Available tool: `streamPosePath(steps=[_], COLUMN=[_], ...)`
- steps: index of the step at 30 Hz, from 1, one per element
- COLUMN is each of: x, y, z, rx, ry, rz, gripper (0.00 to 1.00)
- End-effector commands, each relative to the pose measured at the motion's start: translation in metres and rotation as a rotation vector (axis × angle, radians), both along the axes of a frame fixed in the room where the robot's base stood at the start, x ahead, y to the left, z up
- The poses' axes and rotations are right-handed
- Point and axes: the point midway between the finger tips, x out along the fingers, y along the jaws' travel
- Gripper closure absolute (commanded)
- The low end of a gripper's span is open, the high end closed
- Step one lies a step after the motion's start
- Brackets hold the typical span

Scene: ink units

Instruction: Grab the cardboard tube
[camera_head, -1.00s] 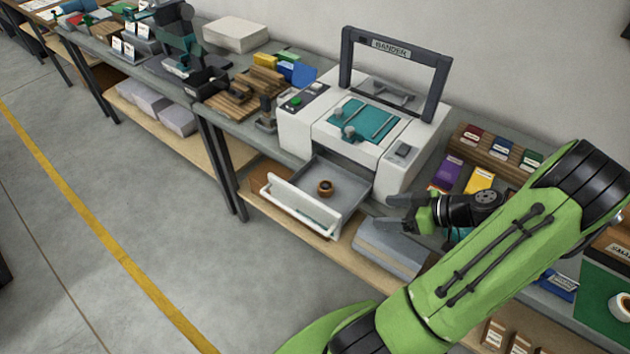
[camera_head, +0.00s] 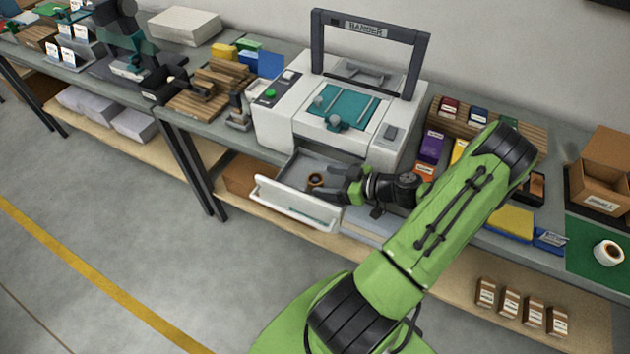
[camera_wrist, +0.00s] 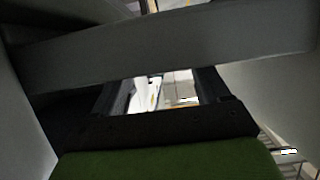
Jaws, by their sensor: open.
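The cardboard tube, seen as a short brown ring (camera_head: 316,181), is in the open grey drawer (camera_head: 292,172) of the white bander machine (camera_head: 270,128). My gripper (camera_head: 331,183) is open at the right side of the drawer, its fingers pointing left toward the tube. The tube is very close to the fingertips; I cannot tell whether it lies between them. In the wrist view, my two dark fingers (camera_wrist: 162,90) stand apart with a bright gap between them. A grey bar crosses that view, and I cannot make out the tube there.
The drawer's white front panel (camera_head: 298,205) rises on the near side. The machine body stands behind the drawer. A wooden lower shelf (camera_head: 450,270) holds several small brown boxes. A white roll (camera_head: 608,252) with a brown core sits on a green mat at right.

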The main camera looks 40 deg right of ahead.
Motion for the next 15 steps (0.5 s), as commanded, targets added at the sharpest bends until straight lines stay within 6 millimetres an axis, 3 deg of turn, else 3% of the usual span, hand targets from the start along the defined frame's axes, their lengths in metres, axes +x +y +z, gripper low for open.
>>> streamPosePath(steps=[6, 14, 15], x=[0.035, 0.04, 0.04], y=[0.015, 0.016, 0.016], z=[-0.015, -0.017, -0.017], rx=[0.003, -0.001, -0.001], ry=[-0.001, 0.0, 0.0], rz=[0.006, 0.001, 0.001], gripper=[0.25, 0.25, 0.29])
